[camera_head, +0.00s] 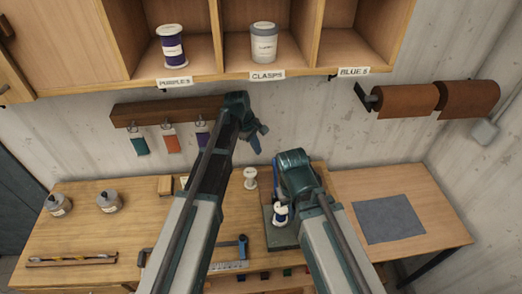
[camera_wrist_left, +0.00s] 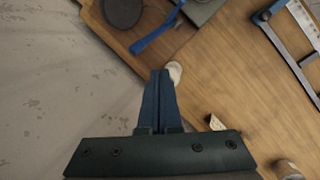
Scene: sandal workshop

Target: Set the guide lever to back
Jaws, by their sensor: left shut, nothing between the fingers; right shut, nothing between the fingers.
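A ruler guide (camera_head: 228,265) with a blue lever handle (camera_head: 243,246) lies at the bench's front middle. The handle also shows in the left wrist view (camera_wrist_left: 270,11), at upper right. A second blue bar (camera_wrist_left: 156,33) lies beside a dark disc in that view; I cannot tell for sure which is the guide lever. My left gripper (camera_head: 258,142) is shut and empty, above the bench near the wall; its fingers (camera_wrist_left: 160,85) point toward a white spool. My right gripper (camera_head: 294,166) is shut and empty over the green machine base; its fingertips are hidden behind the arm.
The white spool (camera_head: 250,178) and a wood block (camera_head: 165,185) stand at the bench's back. Two jars (camera_head: 108,201) are at left. A blue-wound spool (camera_head: 281,212) is at the machine base (camera_head: 284,240). A shelf (camera_head: 205,80) overhangs the bench. The right table holds a grey mat (camera_head: 388,219).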

